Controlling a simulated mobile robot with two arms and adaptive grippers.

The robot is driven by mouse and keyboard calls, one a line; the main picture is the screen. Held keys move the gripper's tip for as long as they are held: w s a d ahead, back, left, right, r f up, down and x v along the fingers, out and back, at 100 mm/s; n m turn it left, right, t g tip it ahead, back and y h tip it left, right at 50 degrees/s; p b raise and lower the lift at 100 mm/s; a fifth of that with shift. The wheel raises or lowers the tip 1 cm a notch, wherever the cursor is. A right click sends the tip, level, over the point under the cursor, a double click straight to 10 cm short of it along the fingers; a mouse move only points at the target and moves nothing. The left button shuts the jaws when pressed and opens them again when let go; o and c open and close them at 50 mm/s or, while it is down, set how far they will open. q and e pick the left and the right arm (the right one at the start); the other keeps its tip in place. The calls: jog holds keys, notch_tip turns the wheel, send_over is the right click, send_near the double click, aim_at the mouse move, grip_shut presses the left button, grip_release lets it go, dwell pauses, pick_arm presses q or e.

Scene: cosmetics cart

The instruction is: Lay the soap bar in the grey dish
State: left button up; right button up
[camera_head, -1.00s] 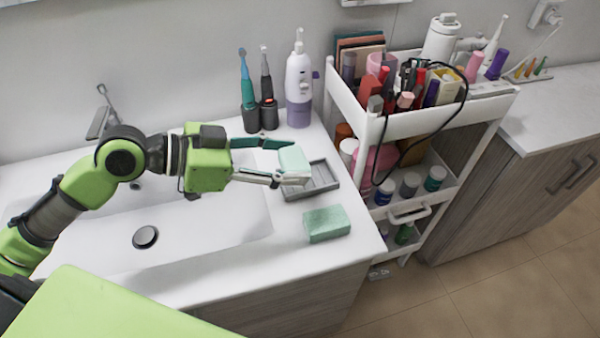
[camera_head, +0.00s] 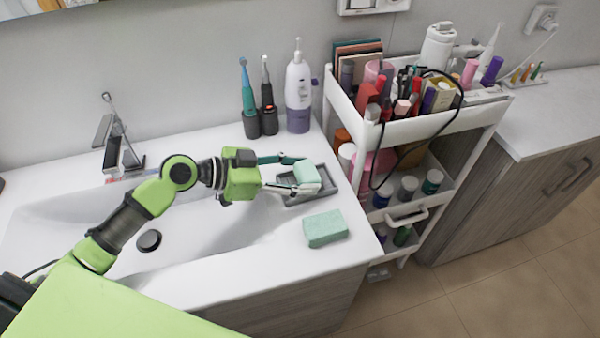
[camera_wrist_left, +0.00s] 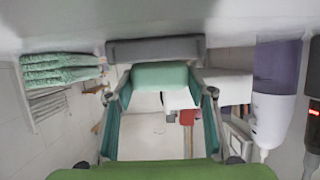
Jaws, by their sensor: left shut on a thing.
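My left gripper (camera_head: 292,175) is shut on a pale mint soap bar (camera_head: 307,173). The soap is at the grey dish (camera_head: 327,189), over its tray area and covering part of it. Whether the soap touches the dish floor is hard to tell. In the left wrist view the soap (camera_wrist_left: 160,75) sits between both fingertips, right against the grey band of the dish (camera_wrist_left: 150,49). The dish lies on the white counter, right of the basin. My right gripper is not in view.
A green sponge-like block (camera_head: 325,228) lies on the counter in front of the dish. Two toothbrushes (camera_head: 248,100) and a white and purple dispenser (camera_head: 298,92) stand behind. A loaded white cart (camera_head: 420,128) stands at the right. The basin (camera_head: 200,235) is at the left.

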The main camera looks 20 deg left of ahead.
pick_arm(q)
jog(key=o, duration=1.6)
jog(key=shift+s+f, duration=0.1)
jog(key=shift+f, duration=0.3)
jog(key=shift+o, duration=0.2)
jog(key=shift+r, duration=0.15)
jog(key=b+v, duration=0.2)
jog(key=v, duration=1)
jog(key=shift+b, duration=0.4)
jog(key=shift+a+r, duration=0.1)
